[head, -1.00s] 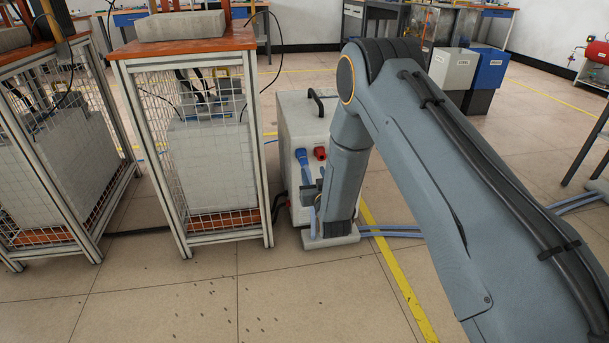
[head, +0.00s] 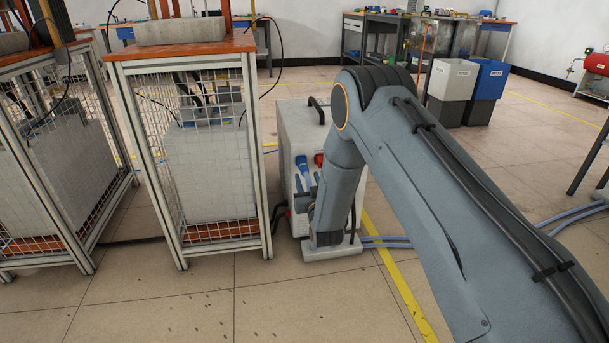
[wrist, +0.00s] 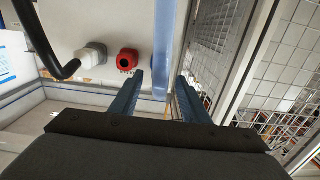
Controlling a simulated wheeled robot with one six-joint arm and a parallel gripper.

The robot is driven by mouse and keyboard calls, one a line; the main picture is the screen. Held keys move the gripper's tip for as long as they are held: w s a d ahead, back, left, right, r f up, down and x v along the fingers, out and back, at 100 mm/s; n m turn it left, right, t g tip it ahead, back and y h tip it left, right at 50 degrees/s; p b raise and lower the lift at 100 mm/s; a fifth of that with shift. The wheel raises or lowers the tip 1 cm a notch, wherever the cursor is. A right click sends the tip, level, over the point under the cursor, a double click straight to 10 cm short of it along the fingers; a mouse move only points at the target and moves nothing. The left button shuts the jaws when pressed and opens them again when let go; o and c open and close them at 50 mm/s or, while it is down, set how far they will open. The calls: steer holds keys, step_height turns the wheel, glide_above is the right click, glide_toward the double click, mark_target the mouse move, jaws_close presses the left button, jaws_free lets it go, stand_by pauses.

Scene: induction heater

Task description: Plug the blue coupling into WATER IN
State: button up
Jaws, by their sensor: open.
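A grey cabinet (head: 290,120) carries a blue coupling (head: 302,166) on its front, left of a red fitting (head: 319,159). Whether the blue coupling is seated in a port cannot be told, and no WATER IN label is readable. In the wrist view, a light blue hose or tube (wrist: 165,50) runs down toward the gap between my fingers. The red fitting (wrist: 126,60) is left of it. My gripper (wrist: 160,88) is open, one finger either side of the blue tube's line, with no grip visible. In the head view my arm hides most of the gripper.
A mesh-sided frame (head: 250,160) stands close left of the cabinet, and its mesh (wrist: 225,30) is close beside my right finger. A white fitting (wrist: 92,55) and black hose (wrist: 45,45) are at left. Blue hoses (head: 385,242) lie on the floor at right.

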mark_target(306, 174)
steer(key=shift+b+x, duration=1.1)
steer(key=shift+x, duration=1.45)
jaws_close()
steer(key=shift+p, duration=0.3)
steer(key=shift+s, duration=0.15)
steer(key=shift+p+v, duration=2.1)
steer(key=shift+v, duration=0.8)
